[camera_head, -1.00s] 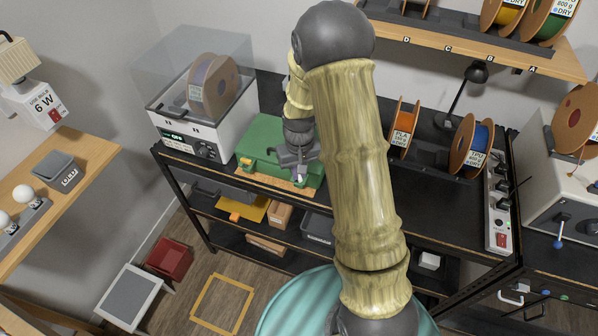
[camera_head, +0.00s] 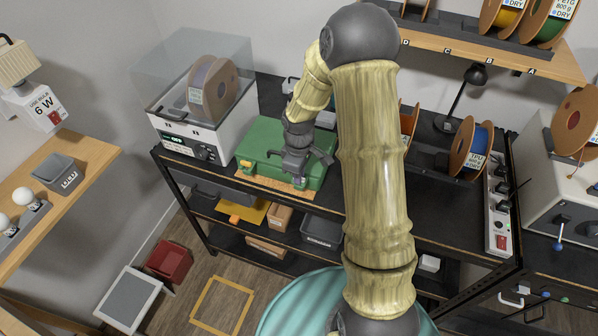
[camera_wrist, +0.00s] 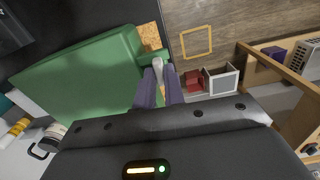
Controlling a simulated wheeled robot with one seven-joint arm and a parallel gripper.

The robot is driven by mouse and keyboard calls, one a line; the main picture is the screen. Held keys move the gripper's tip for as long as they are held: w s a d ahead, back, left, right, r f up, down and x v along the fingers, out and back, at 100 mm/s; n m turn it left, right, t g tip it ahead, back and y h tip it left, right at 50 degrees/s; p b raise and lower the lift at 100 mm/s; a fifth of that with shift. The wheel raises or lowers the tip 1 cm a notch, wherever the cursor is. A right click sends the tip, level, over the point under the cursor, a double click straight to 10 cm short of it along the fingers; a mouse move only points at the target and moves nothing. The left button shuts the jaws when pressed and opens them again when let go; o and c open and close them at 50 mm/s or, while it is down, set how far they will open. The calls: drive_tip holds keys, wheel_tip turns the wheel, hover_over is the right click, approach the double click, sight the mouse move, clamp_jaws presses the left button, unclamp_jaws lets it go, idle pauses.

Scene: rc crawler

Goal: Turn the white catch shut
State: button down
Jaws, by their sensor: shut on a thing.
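A closed green case (camera_head: 265,143) lies on the dark workbench, on a tan mat (camera_head: 262,178). My gripper (camera_head: 298,181) is at the front edge of the case, right of its middle. In the wrist view the green case (camera_wrist: 85,85) fills the left side. The white catch (camera_wrist: 158,64) stands at the case's edge, between the tips of my purple fingers (camera_wrist: 160,88), which are closed on it. In the head view my gripper mostly hides the catch. I cannot tell how far the catch is turned.
A white filament dryer (camera_head: 195,135) with a clear cover stands left of the case. Spools (camera_head: 472,147) and a power strip (camera_head: 498,210) are to the right. A shelf with bins (camera_head: 322,230) lies below the bench. The bench's front right is clear.

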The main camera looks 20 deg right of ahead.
drive_tip(key=shift+n, duration=0.5)
drive_tip(key=c, duration=1.5)
unclamp_jaws()
drive_tip(key=shift+m, duration=0.3)
